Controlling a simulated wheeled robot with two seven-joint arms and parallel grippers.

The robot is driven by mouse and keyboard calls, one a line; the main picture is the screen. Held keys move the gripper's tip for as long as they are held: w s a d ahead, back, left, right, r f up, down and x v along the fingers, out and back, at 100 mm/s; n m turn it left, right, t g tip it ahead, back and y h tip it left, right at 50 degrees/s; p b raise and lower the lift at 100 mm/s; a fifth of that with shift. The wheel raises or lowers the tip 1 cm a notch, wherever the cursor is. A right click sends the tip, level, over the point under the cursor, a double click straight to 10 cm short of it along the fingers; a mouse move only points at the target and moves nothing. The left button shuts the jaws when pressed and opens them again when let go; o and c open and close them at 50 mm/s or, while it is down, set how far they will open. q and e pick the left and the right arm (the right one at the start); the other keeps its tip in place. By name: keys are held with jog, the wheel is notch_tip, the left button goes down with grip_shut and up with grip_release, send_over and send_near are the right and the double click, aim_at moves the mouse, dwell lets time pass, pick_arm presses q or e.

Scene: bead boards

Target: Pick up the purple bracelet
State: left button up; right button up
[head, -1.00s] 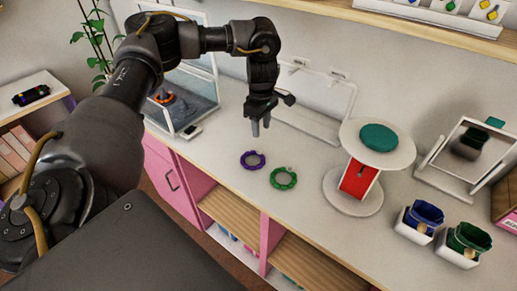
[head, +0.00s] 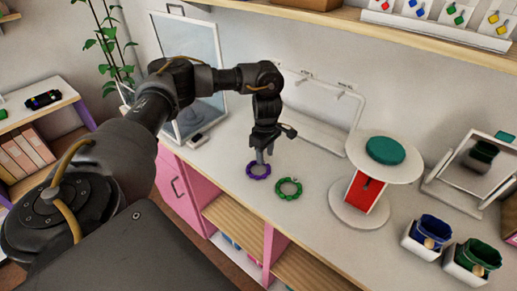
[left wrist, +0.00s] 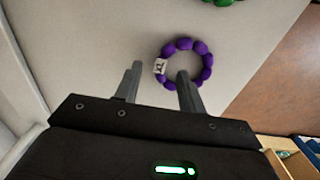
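The purple bracelet (head: 258,171) lies flat on the light counter, left of a green bracelet (head: 289,188). It is a ring of purple beads with a white charm, clear in the left wrist view (left wrist: 207,62). My left gripper (head: 264,158) points down just over its far side. In the left wrist view my left gripper (left wrist: 160,70) is open and empty. One fingertip appears over the ring's opening and the other outside it, with the charm between them. I cannot tell how far above the counter the tips are. My right gripper is out of view.
A round white stand (head: 355,165) with a teal disc on top is to the right. Small boxes with blue (head: 430,228) and green (head: 478,255) contents and a mirror (head: 470,160) stand farther right. A white rack (head: 325,110) stands behind.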

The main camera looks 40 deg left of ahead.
aim_at(253, 163)
pick_arm(q)
jog(key=shift+f, duration=1.35)
jog(key=shift+c, duration=0.3)
grip_shut()
jog(key=shift+r, duration=0.15)
jog(key=shift+r, duration=0.6)
jog(key=s+a+r, duration=0.8)
jog(key=s+r, duration=0.2)
jog(key=r, duration=0.1)
jog(key=shift+s+a+r, duration=0.35)
jog(key=shift+s+a, duration=0.05)
